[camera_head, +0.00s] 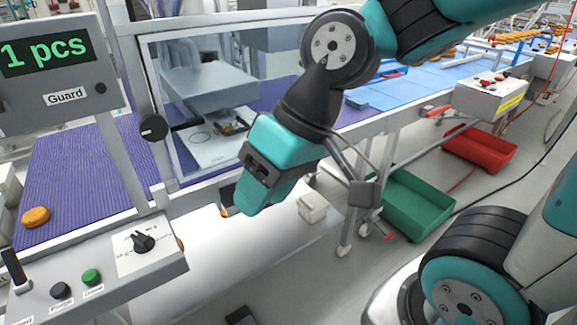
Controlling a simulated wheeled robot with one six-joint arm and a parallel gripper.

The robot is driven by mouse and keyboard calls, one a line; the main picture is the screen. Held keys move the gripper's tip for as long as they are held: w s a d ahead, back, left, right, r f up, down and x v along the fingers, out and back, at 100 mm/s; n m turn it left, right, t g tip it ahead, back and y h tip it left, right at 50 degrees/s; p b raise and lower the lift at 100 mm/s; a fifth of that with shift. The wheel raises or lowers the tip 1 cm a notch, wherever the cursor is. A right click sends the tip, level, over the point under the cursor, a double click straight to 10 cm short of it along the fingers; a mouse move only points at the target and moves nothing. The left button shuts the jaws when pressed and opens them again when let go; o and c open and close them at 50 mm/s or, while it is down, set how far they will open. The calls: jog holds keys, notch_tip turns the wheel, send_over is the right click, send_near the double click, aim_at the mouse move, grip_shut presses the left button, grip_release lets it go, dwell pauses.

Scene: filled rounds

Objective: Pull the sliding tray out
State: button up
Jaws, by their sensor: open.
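My gripper (238,208) hangs in the middle of the view, in front of the machine, pointing down and to the left. Its teal body hides most of its fingers; it is open, and I see nothing held. A pale flat tray-like plate (207,150) with a small dark part on it lies behind the clear guard, left of and beyond my gripper. I cannot tell for sure that it is the sliding tray. A large white surface (215,250) spreads below my gripper; I cannot tell whether they touch. No tray handle shows clearly.
A control panel (100,270) with a knob and buttons stands at the lower left, below a display (48,60) reading "1 pcs". An orange round (36,216) lies on the purple belt (85,175). Green (415,205) and red (480,147) bins sit on the floor at right.

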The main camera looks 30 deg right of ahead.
jog(key=w+d+f+m+t+b, duration=0.3)
jog(key=w+d+f+m+b, duration=0.15)
jog(key=w+f+b, duration=0.2)
jog(key=w+d+f+m+t+b, duration=0.4)
jog(key=w+f+m+b, duration=0.1)
jog(key=f+b, duration=0.3)
jog(key=w+d+f+m+t+h+b, duration=0.2)
jog(key=d+f+m+t+b, duration=0.15)
jog(key=d+m+b, duration=0.4)
jog(key=w+d+f+m+t+h+b, duration=0.3)
jog(key=d+f+m+b, duration=0.15)
jog(key=d, duration=0.55)
jog(key=shift+t, duration=0.25)
jog(key=p+x, duration=0.5)
jog(key=r+p+x, duration=0.1)
jog(key=p+x, duration=0.4)
jog(key=d+p+x, duration=0.1)
jog(key=p+x, duration=0.4)
jog(key=p, duration=0.1)
jog(key=shift+w+r, duration=0.2)
jog(key=shift+w, duration=0.2)
jog(key=shift+w+f, duration=0.3)
jog(key=shift+w, duration=0.25)
grip_shut()
